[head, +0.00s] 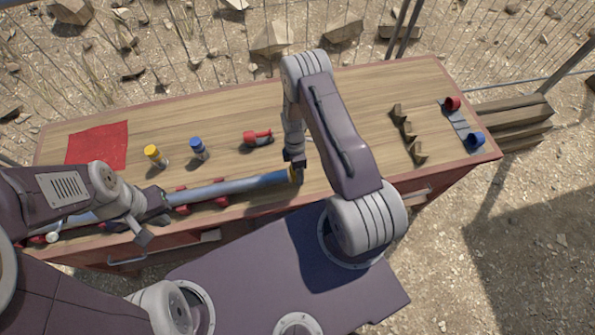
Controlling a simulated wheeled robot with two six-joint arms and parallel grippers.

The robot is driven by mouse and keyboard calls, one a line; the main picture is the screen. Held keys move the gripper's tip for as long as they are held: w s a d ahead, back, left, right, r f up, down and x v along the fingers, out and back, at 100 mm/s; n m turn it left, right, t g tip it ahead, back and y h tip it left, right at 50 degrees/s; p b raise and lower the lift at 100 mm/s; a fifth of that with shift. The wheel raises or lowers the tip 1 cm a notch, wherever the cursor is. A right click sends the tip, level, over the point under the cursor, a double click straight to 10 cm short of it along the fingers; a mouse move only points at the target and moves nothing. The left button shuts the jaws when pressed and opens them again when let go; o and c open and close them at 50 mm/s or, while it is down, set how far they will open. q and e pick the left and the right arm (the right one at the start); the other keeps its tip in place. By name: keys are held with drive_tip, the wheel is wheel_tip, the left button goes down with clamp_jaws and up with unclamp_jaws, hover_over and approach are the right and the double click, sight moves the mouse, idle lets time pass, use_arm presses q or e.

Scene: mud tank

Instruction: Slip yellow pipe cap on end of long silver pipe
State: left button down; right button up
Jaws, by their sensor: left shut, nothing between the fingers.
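The long silver pipe (235,186) lies along the front of the table, propped on red supports, with its left part running behind my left arm. A small upright cylinder with a yellow top (153,152) stands behind the pipe. My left gripper (153,210) is shut and empty, close over the pipe's left part; contact is unclear. My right gripper (298,168) points down at the pipe's right end; its fingers are too small and partly hidden to read.
A red cloth (97,146) lies at the left. Notched wooden blocks (405,132) and a grey piece with red and blue clamps (460,124) are at the right. The back middle is clear.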

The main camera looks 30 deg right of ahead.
sight(284, 171)
drive_tip(key=shift+a, duration=0.15)
drive_tip(key=shift+w+a+b, duration=0.15)
drive_tip(key=shift+w+a, duration=0.05)
drive_tip(key=shift+a, duration=0.55)
drive_tip(key=shift+w+a+b, duration=0.2)
drive_tip(key=shift+a, duration=0.55)
drive_tip(key=shift+w+a+b, duration=0.15)
drive_tip(key=shift+w+a, duration=0.05)
drive_tip(key=shift+a, duration=0.55)
drive_tip(key=o, duration=1.1)
drive_tip(key=shift+r, duration=0.1)
drive_tip(key=b+v, duration=0.2)
drive_tip(key=v, duration=0.6)
drive_tip(key=shift+r, duration=0.45)
